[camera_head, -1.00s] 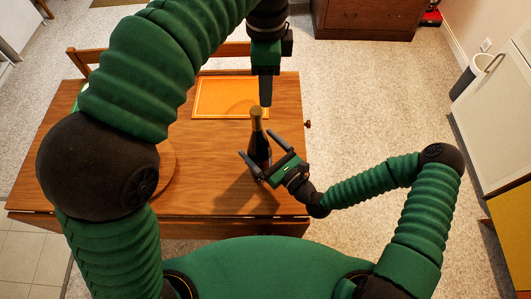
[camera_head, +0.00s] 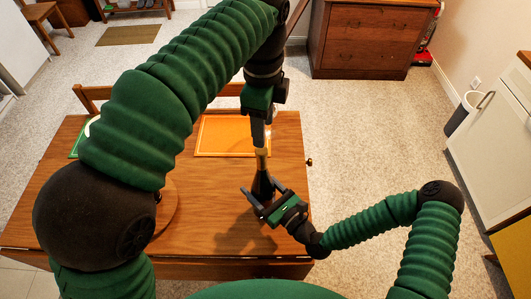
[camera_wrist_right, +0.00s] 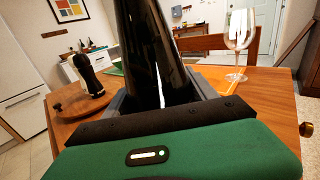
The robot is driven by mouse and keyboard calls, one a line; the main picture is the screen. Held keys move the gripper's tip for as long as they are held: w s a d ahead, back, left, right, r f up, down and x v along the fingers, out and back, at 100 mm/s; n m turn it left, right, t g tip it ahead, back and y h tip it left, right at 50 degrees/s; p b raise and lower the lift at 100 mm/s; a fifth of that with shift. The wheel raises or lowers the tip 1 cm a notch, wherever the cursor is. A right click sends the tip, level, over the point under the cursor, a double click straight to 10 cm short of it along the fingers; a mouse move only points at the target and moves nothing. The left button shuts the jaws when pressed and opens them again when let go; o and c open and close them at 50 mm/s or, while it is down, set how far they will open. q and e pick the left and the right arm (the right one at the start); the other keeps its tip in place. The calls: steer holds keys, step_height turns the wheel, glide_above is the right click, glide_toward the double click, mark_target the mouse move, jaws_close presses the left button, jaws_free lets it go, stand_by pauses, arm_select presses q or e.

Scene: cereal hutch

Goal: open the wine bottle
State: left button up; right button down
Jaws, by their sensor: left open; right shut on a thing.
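The dark wine bottle (camera_head: 263,180) stands upright near the right side of the wooden table, with a gold neck and top (camera_head: 261,157). My right gripper (camera_head: 265,202) is shut around the bottle's body from the near right side. The dark body also fills the middle of the right wrist view (camera_wrist_right: 152,50). My left gripper (camera_head: 261,142) points down from above, its fingers at the gold top of the bottle. Its fingers are open; whether they touch the top I cannot tell. The bottle's top lies outside the right wrist view.
An orange placemat (camera_head: 223,136) lies behind the bottle on the wooden table (camera_head: 105,205). A round wooden board (camera_wrist_right: 75,108) carries a dark grinder-like item (camera_wrist_right: 88,72). A wine glass (camera_wrist_right: 239,40) stands on the table. A chair back (camera_head: 215,84) rises at the far edge.

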mark_target(266, 150)
arm_select(q)
steer(key=m, duration=0.6)
steer(key=shift+w+a, duration=0.1)
steer(key=m, duration=0.8)
steer(key=shift+d, duration=0.4)
steer(key=shift+f+m, duration=0.2)
steer(key=shift+m, duration=0.2)
step_height(266, 150, down, 8)
steer(key=shift+r, duration=0.15)
steer(key=c, duration=0.9)
steer(key=shift+d, duration=0.2)
jaws_close()
